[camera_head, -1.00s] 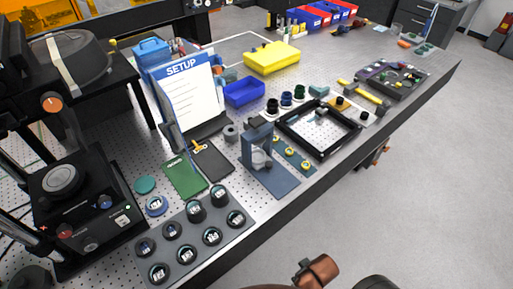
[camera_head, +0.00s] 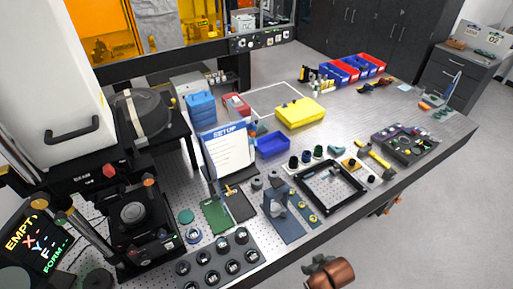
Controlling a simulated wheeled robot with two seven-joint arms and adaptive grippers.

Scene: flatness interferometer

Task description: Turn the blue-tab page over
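A white page headed SETUP (camera_head: 230,153) in a blue band stands tilted on an upright dark stand, left of the middle of the bench. Lines of small print show on it, too small to read. The SETUP page faces me; I cannot make out a separate blue tab on its edge. Neither of my grippers shows in this view; only a copper-coloured part of my own arm shows at the bottom edge. Nothing covers the page.
A green card (camera_head: 215,216) and a dark clipboard (camera_head: 238,204) lie before the stand. A blue bin (camera_head: 272,145) is to its right, a blue toolbox (camera_head: 201,107) behind. A black frame (camera_head: 329,187) and a tray of round gauges (camera_head: 219,259) lie near the front edge.

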